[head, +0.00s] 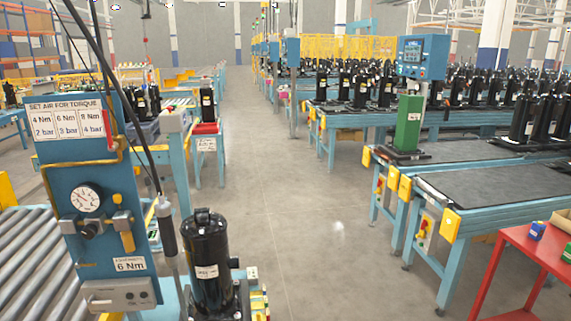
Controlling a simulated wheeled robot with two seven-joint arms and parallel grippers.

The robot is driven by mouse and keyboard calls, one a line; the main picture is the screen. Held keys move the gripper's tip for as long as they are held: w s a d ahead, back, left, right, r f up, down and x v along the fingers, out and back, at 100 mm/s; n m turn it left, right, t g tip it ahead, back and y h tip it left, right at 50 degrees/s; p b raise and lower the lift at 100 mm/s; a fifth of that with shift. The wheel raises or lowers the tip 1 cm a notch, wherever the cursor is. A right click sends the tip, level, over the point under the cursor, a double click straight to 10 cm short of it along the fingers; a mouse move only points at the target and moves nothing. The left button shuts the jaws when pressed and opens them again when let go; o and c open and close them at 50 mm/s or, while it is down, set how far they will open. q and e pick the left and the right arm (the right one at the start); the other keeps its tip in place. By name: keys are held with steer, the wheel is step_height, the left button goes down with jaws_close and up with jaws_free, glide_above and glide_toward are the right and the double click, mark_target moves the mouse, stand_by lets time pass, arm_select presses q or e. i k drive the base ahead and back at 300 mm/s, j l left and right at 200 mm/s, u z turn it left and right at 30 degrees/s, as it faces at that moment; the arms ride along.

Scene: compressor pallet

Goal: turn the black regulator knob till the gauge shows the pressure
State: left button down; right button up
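A blue panel (62,163) stands at the left. The black regulator knob (89,230) is low on its face, on a grey fitting. The round white gauge (86,197) sits just above the knob; its needle is too small to read surely. A sign (68,117) at the top reads "SET AIR FOR TORQUE": 4 Nm 2 bar, 6 Nm 3 bar, 8 Nm 4 bar. A lower label (130,265) reads 6 Nm. Neither of my grippers is in view, and nothing touches the knob.
A yellow-handled valve (126,236) is right of the knob. A grey-black tool (167,235) hangs on a cable before the panel's right side. A black compressor (208,260) stands close right. Rollers (32,262) lie left. A red table (530,247) is at right. The middle floor is clear.

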mark_target(90, 231)
steer(key=u, duration=1.25)
